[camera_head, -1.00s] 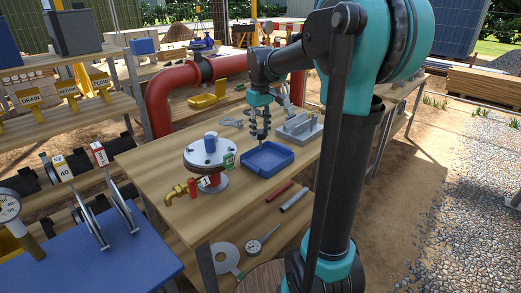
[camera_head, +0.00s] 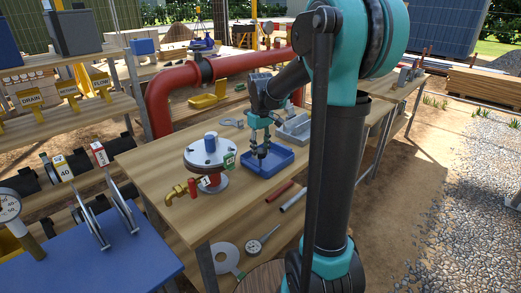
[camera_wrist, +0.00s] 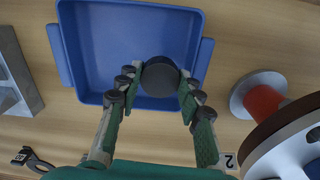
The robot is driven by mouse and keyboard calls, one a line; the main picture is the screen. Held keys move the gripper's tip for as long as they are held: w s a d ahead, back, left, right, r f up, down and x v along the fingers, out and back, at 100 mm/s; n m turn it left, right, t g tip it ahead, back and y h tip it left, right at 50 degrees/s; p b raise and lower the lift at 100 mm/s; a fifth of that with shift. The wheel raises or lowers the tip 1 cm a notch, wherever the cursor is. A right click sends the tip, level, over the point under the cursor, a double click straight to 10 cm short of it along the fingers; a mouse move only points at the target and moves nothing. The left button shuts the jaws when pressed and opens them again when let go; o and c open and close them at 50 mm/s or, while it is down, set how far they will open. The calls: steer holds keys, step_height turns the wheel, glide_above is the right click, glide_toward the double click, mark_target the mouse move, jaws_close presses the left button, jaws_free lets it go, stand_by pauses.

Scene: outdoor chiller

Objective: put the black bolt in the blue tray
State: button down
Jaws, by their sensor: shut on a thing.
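The blue tray (camera_head: 283,157) sits on the wooden table in the head view, and it fills the upper middle of the wrist view (camera_wrist: 85,45). My gripper (camera_head: 262,153) is over the tray. In the wrist view my gripper (camera_wrist: 160,85) is shut on the black bolt (camera_wrist: 160,76), whose round dark end shows between the two green fingers. The bolt appears over the tray's near part. Its height above the tray floor cannot be told. In the head view the bolt is too small to make out clearly.
A flanged pipe piece (camera_head: 210,155) with a blue top stands left of the tray. A grey metal block (camera_head: 293,128) is behind the tray. A red rod (camera_head: 279,191) and a grey rod (camera_head: 293,199) lie in front. Bare tabletop lies between.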

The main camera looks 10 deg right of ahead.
mark_target(261, 151)
steer(key=c, duration=1)
jaws_free()
step_height(261, 151, up, 12)
steer(key=shift+r, duration=0.1)
